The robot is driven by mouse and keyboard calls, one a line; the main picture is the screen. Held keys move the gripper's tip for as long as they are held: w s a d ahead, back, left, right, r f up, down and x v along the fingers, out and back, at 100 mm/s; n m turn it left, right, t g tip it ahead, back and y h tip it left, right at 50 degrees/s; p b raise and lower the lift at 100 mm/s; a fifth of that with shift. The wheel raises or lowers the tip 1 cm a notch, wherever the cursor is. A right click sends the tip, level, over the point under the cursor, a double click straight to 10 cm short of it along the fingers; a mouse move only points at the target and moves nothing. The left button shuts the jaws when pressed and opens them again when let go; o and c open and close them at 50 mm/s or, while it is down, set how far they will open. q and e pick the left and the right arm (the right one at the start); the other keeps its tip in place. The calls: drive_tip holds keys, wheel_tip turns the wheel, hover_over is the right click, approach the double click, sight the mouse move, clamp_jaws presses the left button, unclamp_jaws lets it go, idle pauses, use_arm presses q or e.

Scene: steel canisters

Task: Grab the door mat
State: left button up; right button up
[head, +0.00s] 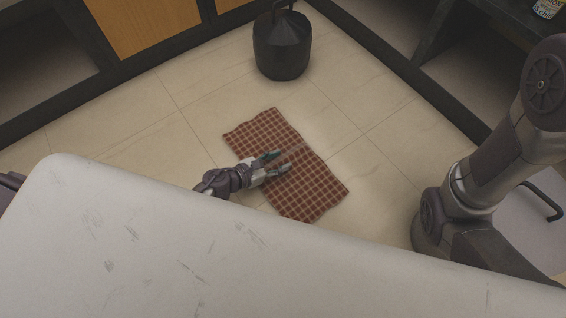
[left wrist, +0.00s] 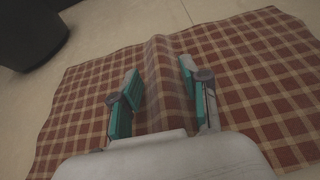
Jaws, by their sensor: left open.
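The door mat (head: 312,183) is a red-brown checked cloth with pale lines, lying on the tiled floor in the middle of the head view. My left gripper (head: 283,164) is over its left-middle part. In the left wrist view the mat (left wrist: 265,75) fills most of the picture, and a raised fold runs up its middle. The open fingers of my left gripper (left wrist: 158,88) are on either side of that fold, with their teal pads apart. I cannot tell whether they touch the cloth. My right gripper is not in view.
A black canister (head: 282,48) with a handle stands on the floor beyond the mat; its base also shows in the left wrist view (left wrist: 32,35). Dark-framed cabinets with wooden panels (head: 145,22) line the back left. A dark shelf (head: 480,25) stands at the right.

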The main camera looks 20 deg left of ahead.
use_arm(q)
clamp_jaws()
drive_tip(key=shift+r, duration=0.15)
